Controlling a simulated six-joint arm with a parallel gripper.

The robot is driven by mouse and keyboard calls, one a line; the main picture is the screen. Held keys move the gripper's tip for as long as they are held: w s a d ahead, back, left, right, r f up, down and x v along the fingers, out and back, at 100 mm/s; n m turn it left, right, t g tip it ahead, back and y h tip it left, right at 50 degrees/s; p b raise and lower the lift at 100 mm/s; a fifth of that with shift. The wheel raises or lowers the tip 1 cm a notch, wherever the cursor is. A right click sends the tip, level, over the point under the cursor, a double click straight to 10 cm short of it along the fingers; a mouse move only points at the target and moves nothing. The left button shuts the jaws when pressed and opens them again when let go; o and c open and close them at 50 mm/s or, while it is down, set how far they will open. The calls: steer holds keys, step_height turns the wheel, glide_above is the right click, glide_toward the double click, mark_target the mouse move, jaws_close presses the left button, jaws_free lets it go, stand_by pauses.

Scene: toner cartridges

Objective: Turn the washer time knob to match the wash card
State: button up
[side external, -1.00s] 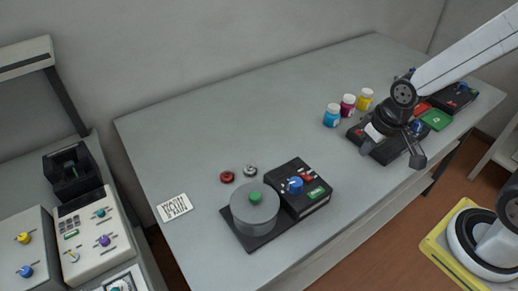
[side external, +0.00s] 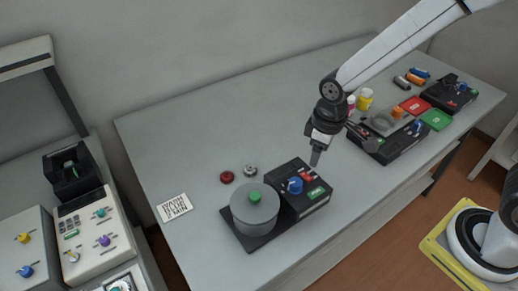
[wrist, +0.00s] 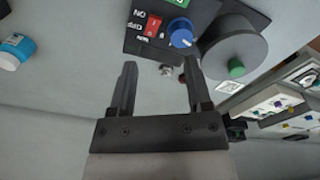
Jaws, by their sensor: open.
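The washer is a black control box (side external: 313,203) beside a round grey drum (side external: 254,216) with a green lid knob (side external: 255,197). A blue knob with a white pointer mark (wrist: 181,31) sits on the box; it also shows in the side view (side external: 295,185). Which control is the time knob, I cannot read. A white card with black print (side external: 174,207) lies at the table's left; its print is too small to read. My gripper (wrist: 159,68) is open and empty. In the side view it is above the box's far edge, apart from the blue knob.
A red cap (side external: 227,177) and a grey cap (side external: 250,170) lie behind the washer. A second black machine (side external: 385,148) stands to the right near several bottles. Instruments (side external: 87,228) stand left of the table. The back middle of the table is clear.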

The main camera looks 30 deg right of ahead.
mark_target(296, 182)
steer(key=a, duration=0.1)
steer(key=w+a+f+n, duration=0.1)
steer(key=a+n, duration=0.1)
steer(key=a, duration=0.1)
steer(key=shift+w+f+g, duration=0.3)
steer(key=shift+w+g, duration=0.1)
steer(key=shift+f, duration=0.2)
steer(key=shift+f, duration=3.7)
jaws_close()
